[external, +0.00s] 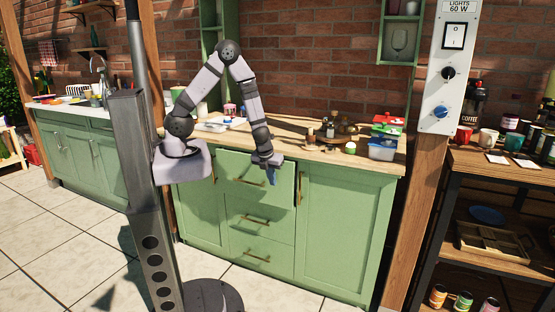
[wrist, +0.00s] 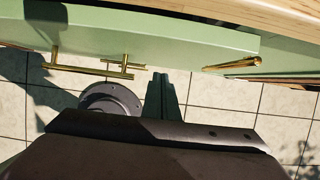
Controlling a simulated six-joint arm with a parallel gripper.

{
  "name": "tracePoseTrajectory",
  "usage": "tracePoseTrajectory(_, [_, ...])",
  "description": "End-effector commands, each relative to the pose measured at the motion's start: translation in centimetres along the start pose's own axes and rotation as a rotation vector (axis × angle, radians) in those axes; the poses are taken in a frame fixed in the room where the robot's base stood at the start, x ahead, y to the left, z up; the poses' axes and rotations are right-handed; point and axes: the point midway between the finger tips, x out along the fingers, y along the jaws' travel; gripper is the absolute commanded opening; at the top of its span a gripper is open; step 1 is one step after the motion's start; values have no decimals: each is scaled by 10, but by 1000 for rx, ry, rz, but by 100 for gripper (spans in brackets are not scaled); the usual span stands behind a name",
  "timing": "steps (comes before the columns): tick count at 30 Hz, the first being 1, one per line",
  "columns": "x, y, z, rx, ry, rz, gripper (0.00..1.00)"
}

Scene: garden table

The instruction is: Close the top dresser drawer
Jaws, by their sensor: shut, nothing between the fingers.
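The green dresser (external: 335,235) has a top drawer (external: 236,168) with a brass bar handle (external: 246,182). The drawer front stands out from the cabinet, so the drawer is partly open. In the wrist view the drawer front (wrist: 190,35) runs across the top, with a dark gap between it and the wooden counter. A long brass handle (wrist: 90,73) shows at left there. My gripper (external: 272,177) is shut and empty, pointing down in front of the drawer's right part. Its fingers also show in the wrist view (wrist: 165,88); whether they touch the front is unclear.
Two lower drawers (external: 262,240) look shut. A cabinet door with a vertical brass handle (external: 300,188) is to the right. Bottles, a green-lidded jar and stacked boxes (external: 384,148) stand on the counter (external: 388,168). The tiled floor in front is clear.

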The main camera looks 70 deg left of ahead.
Motion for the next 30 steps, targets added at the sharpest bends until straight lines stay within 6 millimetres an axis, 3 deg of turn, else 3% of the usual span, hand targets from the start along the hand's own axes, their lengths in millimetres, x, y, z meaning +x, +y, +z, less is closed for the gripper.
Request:
tracePoseTrajectory(3, [-5, -1, -21, 5, -1, -3, 0])
tracePoseTrajectory(6, [-35, -1, -15, 0, -3, -3, 0])
tracePoseTrajectory(15, [-86, -1, -15, 1, -2, -2, 0])
tracePoseTrajectory(22, [-105, 0, -17, 1, -1, -1, 0])
tracePoseTrajectory(30, [-104, -2, -21, 8, 0, -3, 0])
